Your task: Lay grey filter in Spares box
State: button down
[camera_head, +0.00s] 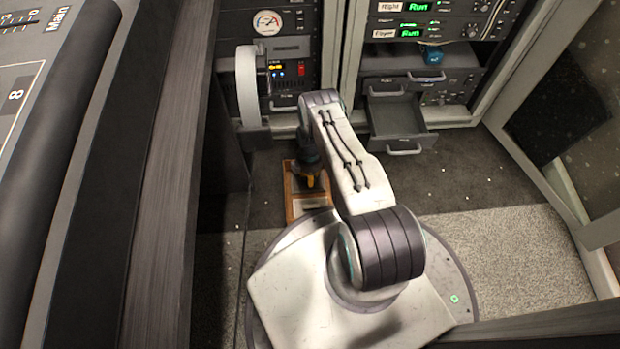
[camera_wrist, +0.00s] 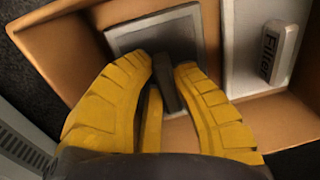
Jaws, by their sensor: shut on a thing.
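My gripper (camera_wrist: 167,66) has yellow fingers, closed on the dark upright grip of the grey filter (camera_wrist: 150,40). The filter is a framed grey plate and lies within the walls of an open orange-brown box (camera_wrist: 58,42). I cannot tell whether the plate touches the box floor. The fingers hide its near part. In the head view my gripper (camera_head: 309,180) points down over the box (camera_head: 289,190), which stands on the floor. No Spares label shows on the box.
A white plate with a light grip marked "Filter" (camera_wrist: 281,52) lies in the box at the right. In the head view an open drawer (camera_head: 397,116) juts from the rack behind. A blue object (camera_head: 432,54) sits above it. A console (camera_head: 150,190) borders the left.

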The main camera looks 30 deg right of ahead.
jog(key=c, duration=1.2)
grip_release()
jog(key=shift+o, duration=0.2)
jog(key=shift+w+r+p, duration=0.1)
jog(key=shift+r+p, duration=0.9)
jog(key=shift+r, duration=0.85)
notch_tip(320, 180, up, 8)
jog(key=p, duration=0.7)
jog(key=shift+w+d+r, duration=0.15)
jog(key=shift+w, duration=0.1)
